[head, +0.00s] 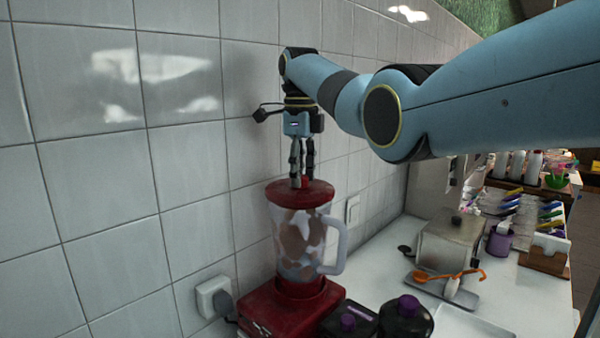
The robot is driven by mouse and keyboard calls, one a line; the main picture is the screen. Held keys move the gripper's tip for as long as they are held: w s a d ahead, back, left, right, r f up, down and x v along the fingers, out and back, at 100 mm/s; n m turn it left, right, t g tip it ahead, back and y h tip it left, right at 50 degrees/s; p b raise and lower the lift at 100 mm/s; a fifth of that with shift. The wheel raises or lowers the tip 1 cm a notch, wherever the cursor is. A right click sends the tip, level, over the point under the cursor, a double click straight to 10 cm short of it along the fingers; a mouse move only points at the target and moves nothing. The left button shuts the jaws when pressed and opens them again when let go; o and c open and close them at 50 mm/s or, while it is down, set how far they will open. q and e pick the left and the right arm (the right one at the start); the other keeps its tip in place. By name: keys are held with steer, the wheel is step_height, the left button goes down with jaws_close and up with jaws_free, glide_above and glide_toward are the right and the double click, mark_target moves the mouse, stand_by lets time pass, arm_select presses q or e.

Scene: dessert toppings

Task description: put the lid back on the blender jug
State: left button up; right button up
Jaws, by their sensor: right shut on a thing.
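The blender jug (297,246) is clear with a handle on its right side and brown and pale contents. It stands upright on the red blender base (285,308) by the tiled wall. The red lid (312,195) is at the top of the jug, in line with its rim; I cannot tell whether it is fully seated. My right gripper (300,180) points straight down above the lid, its fingers shut on the red knob at the lid's middle. My left gripper is not in view.
Dark containers with purple tops (405,318) stand right of the blender base. A metal box (450,240), a tray with an orange utensil (450,276) and a purple cup (499,239) are further right. A wall socket with a plug (214,298) is at left.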

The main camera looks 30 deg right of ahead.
stand_by(0.3)
steer(key=o, duration=1.7)
steer(key=shift+o, duration=0.2)
steer(key=shift+r, duration=0.1)
steer(key=shift+r, duration=3.4)
jaws_close()
steer(key=shift+f, duration=0.1)
